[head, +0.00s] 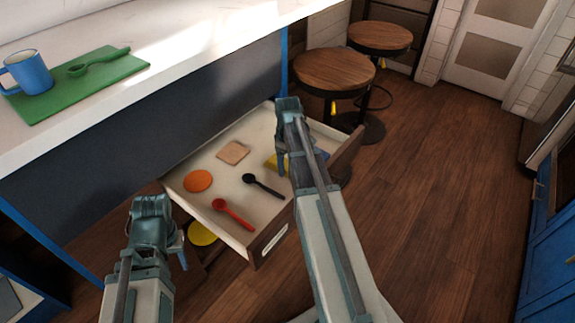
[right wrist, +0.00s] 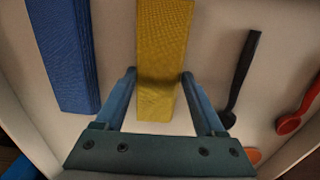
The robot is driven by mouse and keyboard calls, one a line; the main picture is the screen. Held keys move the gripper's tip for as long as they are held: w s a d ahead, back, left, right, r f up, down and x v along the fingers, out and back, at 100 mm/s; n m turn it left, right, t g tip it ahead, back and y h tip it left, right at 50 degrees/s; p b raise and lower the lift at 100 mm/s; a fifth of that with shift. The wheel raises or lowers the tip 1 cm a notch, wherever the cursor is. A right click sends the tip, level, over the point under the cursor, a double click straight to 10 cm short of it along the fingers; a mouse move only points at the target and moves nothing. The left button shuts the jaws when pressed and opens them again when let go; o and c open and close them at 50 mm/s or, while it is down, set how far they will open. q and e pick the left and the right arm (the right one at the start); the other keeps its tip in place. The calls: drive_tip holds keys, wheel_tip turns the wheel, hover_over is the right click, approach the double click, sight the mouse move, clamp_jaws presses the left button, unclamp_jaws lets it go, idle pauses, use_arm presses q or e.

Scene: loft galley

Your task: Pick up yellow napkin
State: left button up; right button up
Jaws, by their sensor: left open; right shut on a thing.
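The yellow napkin (right wrist: 160,60) is a folded, textured strip in the open drawer (head: 215,217). In the head view a bit of the yellow napkin (head: 271,161) shows, the rest hidden by my right gripper (head: 286,150). In the right wrist view my right gripper (right wrist: 159,78) has one finger on each side of the napkin and is shut on it. The napkin's near end lies between the fingers. My left gripper (head: 165,240) is open and empty, outside the drawer at its front left.
The drawer also holds a blue folded napkin (right wrist: 68,55), a black spoon (head: 263,185), a red spoon (head: 232,213), an orange disc (head: 198,181) and a tan square (head: 233,152). A counter (head: 100,40) and stools (head: 334,72) stand nearby. Floor on the right is clear.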

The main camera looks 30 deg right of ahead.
wheel_tip(320, 180, up, 10)
drive_tip(key=p, duration=0.9)
drive_tip(key=shift+f, duration=0.15)
